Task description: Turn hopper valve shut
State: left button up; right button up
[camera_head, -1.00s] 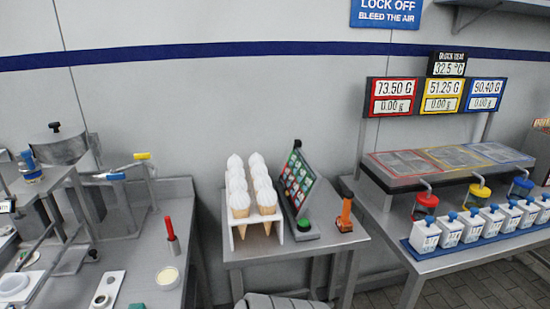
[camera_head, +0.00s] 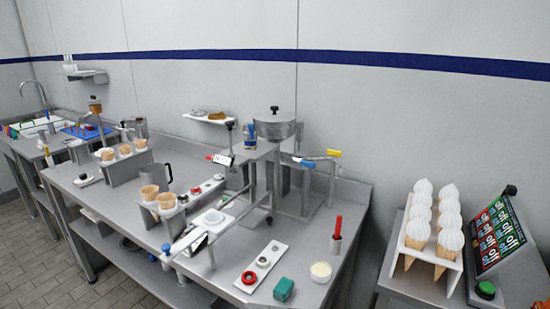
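The steel hopper (camera_head: 275,128) with a black lid knob stands on the machine at the back of the long steel bench. To its right are pipes with a yellow-ended handle (camera_head: 334,153) and a blue-ended handle (camera_head: 306,164). Neither of my grippers is in view.
A white plate with rings (camera_head: 263,265), a green block (camera_head: 284,289), a cream-filled cup (camera_head: 320,271) and a red-handled tool (camera_head: 337,230) lie along the bench front. Cone holders (camera_head: 126,163) stand left. A rack of filled cones (camera_head: 432,235) is on a separate table at right.

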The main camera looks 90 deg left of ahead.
aim_at(308, 165)
jog(key=u, duration=1.3)
jog(key=i, duration=0.9)
jog(key=u, duration=3.15)
